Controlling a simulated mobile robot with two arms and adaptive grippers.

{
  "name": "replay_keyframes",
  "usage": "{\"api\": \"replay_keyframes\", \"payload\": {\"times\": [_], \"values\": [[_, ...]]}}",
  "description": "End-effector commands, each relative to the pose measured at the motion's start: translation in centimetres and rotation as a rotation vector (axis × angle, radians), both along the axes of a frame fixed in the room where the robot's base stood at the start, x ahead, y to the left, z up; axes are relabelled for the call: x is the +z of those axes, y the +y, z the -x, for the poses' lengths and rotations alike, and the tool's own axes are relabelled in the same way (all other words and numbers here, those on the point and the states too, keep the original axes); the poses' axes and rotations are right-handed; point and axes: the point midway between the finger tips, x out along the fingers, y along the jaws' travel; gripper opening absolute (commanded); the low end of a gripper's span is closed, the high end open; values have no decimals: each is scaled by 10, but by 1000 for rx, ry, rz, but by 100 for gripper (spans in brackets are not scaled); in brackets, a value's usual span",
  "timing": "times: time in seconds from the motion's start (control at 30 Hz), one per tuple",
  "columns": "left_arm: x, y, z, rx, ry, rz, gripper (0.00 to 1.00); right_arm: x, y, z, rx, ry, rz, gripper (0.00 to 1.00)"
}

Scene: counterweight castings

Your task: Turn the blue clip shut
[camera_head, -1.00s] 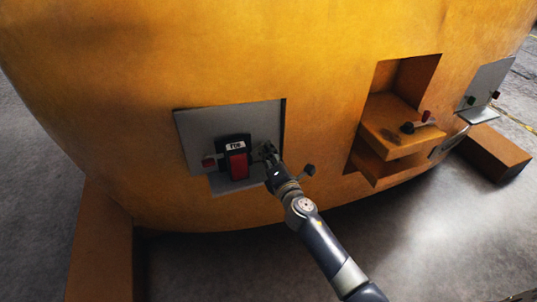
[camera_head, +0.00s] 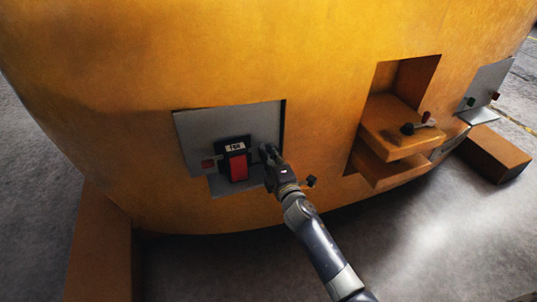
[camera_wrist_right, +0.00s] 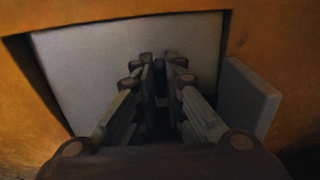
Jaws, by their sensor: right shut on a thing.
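My right gripper (camera_head: 265,151) is at the right side of the grey recessed panel (camera_head: 190,125) in the orange casting. In the right wrist view my gripper (camera_wrist_right: 160,72) points at the grey back wall, its fingers close together around a narrow, dark bluish piece (camera_wrist_right: 161,84). This piece looks like the blue clip, but it is dark and mostly hidden by the fingers, so its angle cannot be told. In the head view the gripper covers it. My left gripper is not in view.
Left of my gripper are a dark block with a white label (camera_head: 235,147) and a red front (camera_head: 238,167), and a small red knob (camera_head: 208,163). To the right, an orange recess holds a red-tipped lever (camera_head: 426,117). A grey plate (camera_head: 487,85) is farther right.

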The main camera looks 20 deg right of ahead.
Motion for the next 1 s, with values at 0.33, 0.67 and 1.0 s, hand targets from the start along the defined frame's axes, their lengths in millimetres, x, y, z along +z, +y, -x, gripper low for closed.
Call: {"api": "replay_keyframes", "payload": {"times": [0.33,0.67,1.0], "values": [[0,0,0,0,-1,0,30,1,0,0,-1,-1,-8,0],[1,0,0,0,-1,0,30,0,0,0,0,0,-5,30],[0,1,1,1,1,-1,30,-1,-1,21,0,1,-4,30]]}}
